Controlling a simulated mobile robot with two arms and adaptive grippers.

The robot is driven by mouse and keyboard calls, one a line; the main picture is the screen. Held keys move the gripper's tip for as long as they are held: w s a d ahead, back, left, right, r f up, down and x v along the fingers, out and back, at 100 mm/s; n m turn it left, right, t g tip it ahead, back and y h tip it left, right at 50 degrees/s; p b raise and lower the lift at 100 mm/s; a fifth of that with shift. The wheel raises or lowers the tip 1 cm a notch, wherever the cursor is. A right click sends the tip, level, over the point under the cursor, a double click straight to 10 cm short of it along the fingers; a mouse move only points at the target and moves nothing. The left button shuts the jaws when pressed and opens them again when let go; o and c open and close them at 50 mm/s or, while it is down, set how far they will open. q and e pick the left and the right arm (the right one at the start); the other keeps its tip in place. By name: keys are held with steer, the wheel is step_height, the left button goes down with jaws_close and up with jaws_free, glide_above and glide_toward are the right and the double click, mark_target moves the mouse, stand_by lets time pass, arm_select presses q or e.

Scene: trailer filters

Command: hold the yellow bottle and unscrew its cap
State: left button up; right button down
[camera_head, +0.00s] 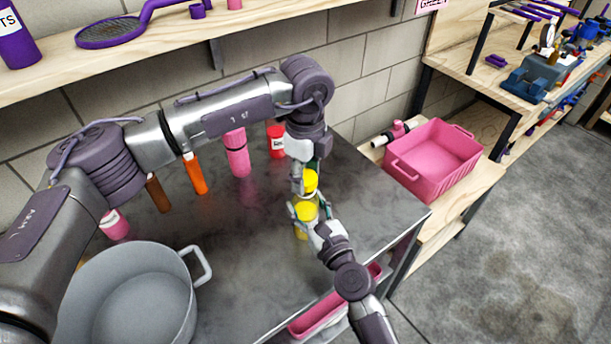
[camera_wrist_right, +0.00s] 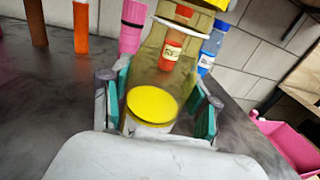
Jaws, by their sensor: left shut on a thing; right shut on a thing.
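The yellow bottle (camera_head: 304,211) stands near the right part of the dark metal table. My right gripper (camera_head: 306,213) is shut around its body from the front. In the right wrist view the bottle (camera_wrist_right: 152,105) sits between the two green-padded fingers of that gripper (camera_wrist_right: 160,108); a bright yellow disc and part of a white label show, under a see-through yellowish upper part. My left gripper (camera_head: 309,178) comes down from above and is shut on the yellow top piece (camera_head: 311,181), directly above my right gripper. Whether this cap is still joined to the bottle cannot be told.
On the table are a grey pot (camera_head: 130,290) at front left and pink (camera_head: 237,155), orange (camera_head: 194,174), brown (camera_head: 157,193) and red (camera_head: 276,139) containers. A blue bottle (camera_wrist_right: 210,48) shows behind. A pink crate (camera_head: 434,160) stands right, on a wooden bench.

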mark_target(305, 176)
arm_select(q)
steer(key=shift+r, duration=0.6)
steer(key=shift+r, duration=2)
arm_select(e)
steer(key=shift+c, duration=1.1)
jaws_free()
steer(key=v, duration=1.2)
